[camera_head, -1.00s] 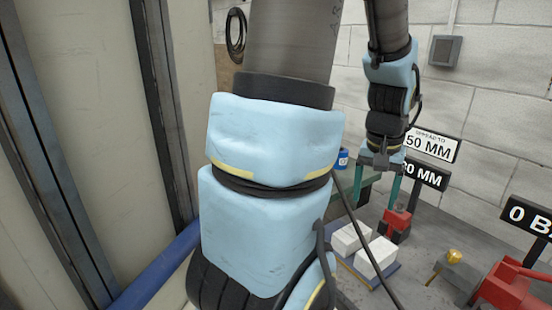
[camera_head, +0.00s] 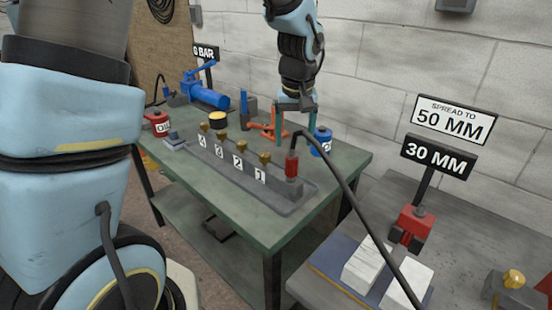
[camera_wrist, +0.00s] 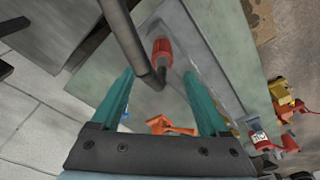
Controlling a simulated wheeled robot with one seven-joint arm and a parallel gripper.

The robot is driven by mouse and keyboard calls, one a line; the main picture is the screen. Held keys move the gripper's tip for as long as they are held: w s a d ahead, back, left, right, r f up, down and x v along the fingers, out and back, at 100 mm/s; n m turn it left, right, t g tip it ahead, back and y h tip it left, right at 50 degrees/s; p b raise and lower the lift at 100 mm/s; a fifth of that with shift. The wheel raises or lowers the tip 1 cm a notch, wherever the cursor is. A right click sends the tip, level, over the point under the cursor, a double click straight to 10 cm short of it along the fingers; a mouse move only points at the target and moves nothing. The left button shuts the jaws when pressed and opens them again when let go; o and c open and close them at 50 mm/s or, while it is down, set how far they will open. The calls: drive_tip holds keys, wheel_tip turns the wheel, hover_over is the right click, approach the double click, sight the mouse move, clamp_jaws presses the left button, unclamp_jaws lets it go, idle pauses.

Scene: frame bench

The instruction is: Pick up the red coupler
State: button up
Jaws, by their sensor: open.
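The red coupler (camera_head: 291,165) stands upright at the near right end of a grey manifold plate (camera_head: 240,176) on the green bench, with a black hose leaving its top. In the wrist view the red coupler (camera_wrist: 162,47) shows beyond the fingertips, and the black hose crosses in front of its lower side. My gripper (camera_head: 296,138) is open, its two teal fingers pointing down just behind and above the coupler. The fingers appear apart from the coupler.
Brass fittings (camera_head: 240,161) with numbered labels line the plate. The hose (camera_head: 345,185) runs toward the grey table with white blocks (camera_head: 366,266).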

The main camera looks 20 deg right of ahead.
sight(293, 148)
drive_tip(key=f, duration=0.3)
drive_tip(key=shift+w+f, duration=0.3)
drive_tip(key=shift+w+f+p, duration=0.2)
drive_tip(key=shift+f+p, duration=1.05)
drive_tip(key=shift+f, duration=1.5)
drive_tip(key=shift+c, duration=0.2)
clamp_jaws()
